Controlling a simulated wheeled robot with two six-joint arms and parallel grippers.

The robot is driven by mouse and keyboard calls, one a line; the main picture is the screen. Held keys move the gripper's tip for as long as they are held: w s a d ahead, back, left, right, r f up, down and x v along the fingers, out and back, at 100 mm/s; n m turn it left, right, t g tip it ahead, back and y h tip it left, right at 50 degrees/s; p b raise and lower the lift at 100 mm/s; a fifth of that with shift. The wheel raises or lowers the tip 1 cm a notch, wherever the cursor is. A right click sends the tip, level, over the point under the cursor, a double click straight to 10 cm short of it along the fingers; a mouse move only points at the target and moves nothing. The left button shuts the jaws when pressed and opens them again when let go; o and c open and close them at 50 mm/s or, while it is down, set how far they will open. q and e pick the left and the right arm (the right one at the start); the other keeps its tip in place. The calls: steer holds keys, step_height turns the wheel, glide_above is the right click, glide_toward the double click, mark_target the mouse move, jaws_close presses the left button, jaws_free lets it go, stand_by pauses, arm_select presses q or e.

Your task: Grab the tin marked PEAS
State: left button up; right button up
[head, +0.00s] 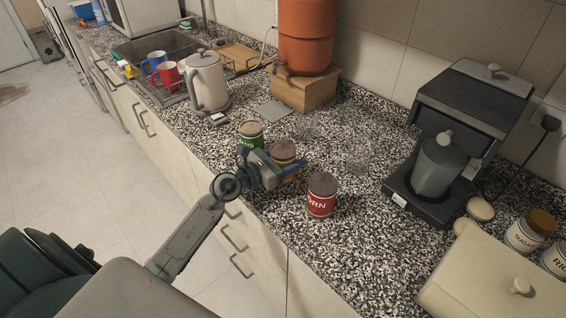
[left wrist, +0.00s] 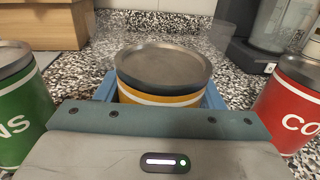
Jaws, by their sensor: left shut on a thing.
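A yellow tin with a grey lid (head: 284,147) stands in the middle of a row of three tins on the speckled counter. It also shows in the left wrist view (left wrist: 163,68), where its label is hidden. My left gripper (head: 284,168) is shut on this tin, with a blue finger on each side. A green tin (head: 250,130) stands behind it; in the left wrist view the green tin (left wrist: 22,105) shows letters ending in "NS". A red tin (head: 321,196) with "ORN" showing stands in front. No PEAS marking can be read. My right gripper is not in view.
Clear glasses (head: 358,157) stand right of the tins. A coffee machine (head: 470,130), a cream bread box (head: 490,275) and labelled jars (head: 530,231) are at the right. A kettle (head: 206,82) and a terracotta dispenser (head: 306,40) stand behind. Counter around the red tin is free.

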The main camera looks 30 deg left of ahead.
mark_target(286, 148)
arm_select(q)
steer(key=shift+r, duration=0.1)
steer(key=shift+r, duration=0.4)
steer(key=r, duration=0.2)
steer(key=shift+s+a+r, duration=0.25)
steer(key=shift+s+r, duration=0.05)
steer(key=a+r+b+v, duration=0.1)
steer(key=b+v, duration=0.1)
steer(key=v, duration=1.3)
steer(key=shift+w+r, duration=0.2)
steer(key=shift+w, duration=0.1)
steer(key=shift+a, duration=0.15)
